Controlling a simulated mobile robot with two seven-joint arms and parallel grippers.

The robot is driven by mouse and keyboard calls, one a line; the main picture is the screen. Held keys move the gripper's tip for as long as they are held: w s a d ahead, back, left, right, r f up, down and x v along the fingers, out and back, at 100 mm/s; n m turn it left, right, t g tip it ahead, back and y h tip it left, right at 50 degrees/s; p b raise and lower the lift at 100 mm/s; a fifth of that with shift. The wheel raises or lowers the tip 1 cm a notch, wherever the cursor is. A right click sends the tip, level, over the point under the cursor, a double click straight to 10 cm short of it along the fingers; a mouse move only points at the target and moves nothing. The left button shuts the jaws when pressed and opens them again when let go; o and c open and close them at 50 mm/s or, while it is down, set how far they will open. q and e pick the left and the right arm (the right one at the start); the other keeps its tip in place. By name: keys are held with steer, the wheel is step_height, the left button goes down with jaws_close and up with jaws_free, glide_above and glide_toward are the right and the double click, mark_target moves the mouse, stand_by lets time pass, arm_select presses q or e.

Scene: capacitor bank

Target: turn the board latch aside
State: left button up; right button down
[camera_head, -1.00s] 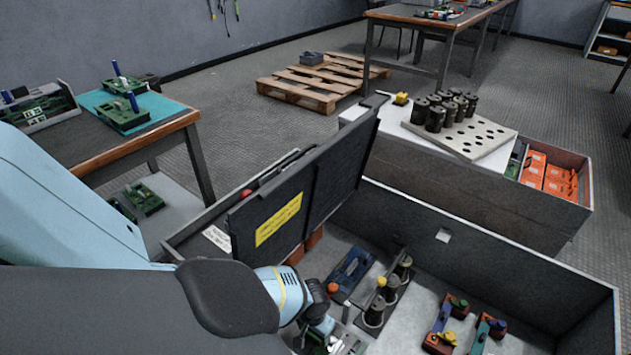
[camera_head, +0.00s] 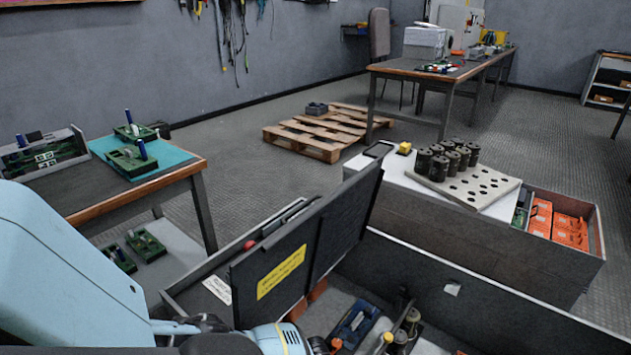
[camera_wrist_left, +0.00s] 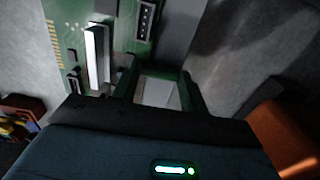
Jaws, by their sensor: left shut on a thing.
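My left wrist (camera_head: 280,338) shows at the bottom edge of the head view, reaching down into the open grey cabinet; its fingertips are cut off. In the left wrist view, my left gripper (camera_wrist_left: 158,92) is shut on a small pale piece (camera_wrist_left: 157,93) beside a green board (camera_wrist_left: 66,22). I cannot tell for certain whether this piece is the board latch. The board carries a white slot strip (camera_wrist_left: 96,55) and a black connector (camera_wrist_left: 145,18). My right gripper is in neither view.
The raised dark lid (camera_head: 290,255) with a yellow label stands close beside my left wrist. Capacitors (camera_head: 412,320) and a blue part (camera_head: 355,323) are in the cabinet to its right. An orange block (camera_wrist_left: 285,135) is at the wrist view's right. A workbench (camera_head: 190,180) stands left.

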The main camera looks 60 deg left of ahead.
arm_select(q)
steer(key=n+p, duration=0.1)
steer(key=n, duration=0.2)
steer(key=shift+n, duration=0.4)
steer(key=n+p, duration=0.1)
steer(key=n, duration=0.3)
steer(key=shift+d+n, duration=0.1)
steer(key=shift+n, duration=0.2)
steer(key=n, duration=0.4)
steer(key=shift+p, duration=0.4)
steer(key=n, duration=0.5)
steer(key=shift+n, duration=0.3)
steer(key=o, duration=1)
